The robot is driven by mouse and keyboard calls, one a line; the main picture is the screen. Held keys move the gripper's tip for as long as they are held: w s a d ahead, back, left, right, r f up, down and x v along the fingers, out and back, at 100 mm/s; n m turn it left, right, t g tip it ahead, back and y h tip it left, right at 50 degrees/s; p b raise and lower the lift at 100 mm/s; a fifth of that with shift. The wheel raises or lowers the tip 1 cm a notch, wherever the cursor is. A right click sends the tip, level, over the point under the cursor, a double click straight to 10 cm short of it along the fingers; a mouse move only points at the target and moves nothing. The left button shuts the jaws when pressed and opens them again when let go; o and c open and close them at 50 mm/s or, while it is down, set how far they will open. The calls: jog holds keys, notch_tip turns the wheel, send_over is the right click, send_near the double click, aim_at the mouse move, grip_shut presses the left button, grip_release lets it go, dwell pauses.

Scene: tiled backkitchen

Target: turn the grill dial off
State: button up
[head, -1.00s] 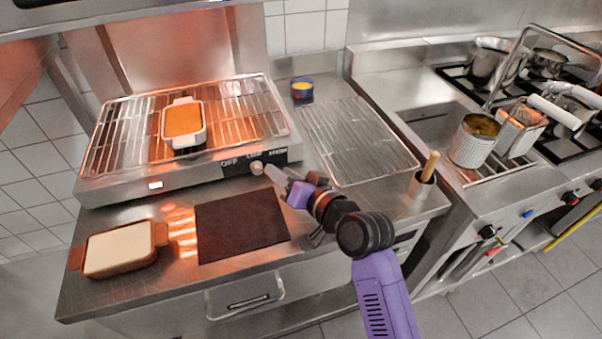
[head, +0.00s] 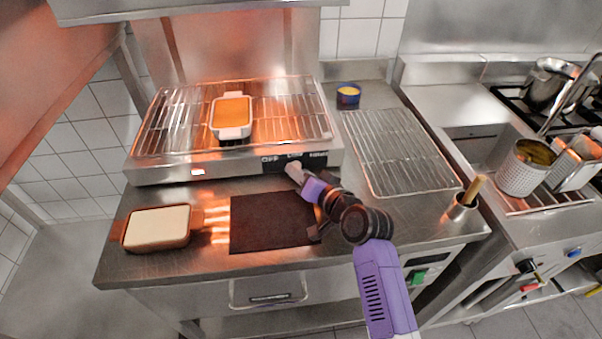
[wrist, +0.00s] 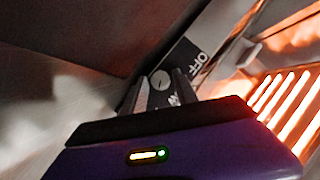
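The grill (head: 160,172) stands on the steel counter, with a black dial panel (head: 318,161) on its front right, marked OFF, LOW and a third word too small to read. In the wrist view the round grey dial (wrist: 160,80) shows between my fingertips, with OFF to its upper right and a partly covered label below. My gripper (head: 296,174) is at the panel's front in the head view, covering most of the dial there. In the wrist view my gripper (wrist: 160,88) has its fingers apart on either side of the dial; contact cannot be told.
A white dish with orange food (head: 231,114) sits on the glowing grill rack. A brown dish with a pale top (head: 157,228) and a dark mat (head: 262,222) lie on the counter in front. A wire rack (head: 405,150) and a brush in a holder (head: 461,207) are right.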

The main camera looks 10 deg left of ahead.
grip_shut()
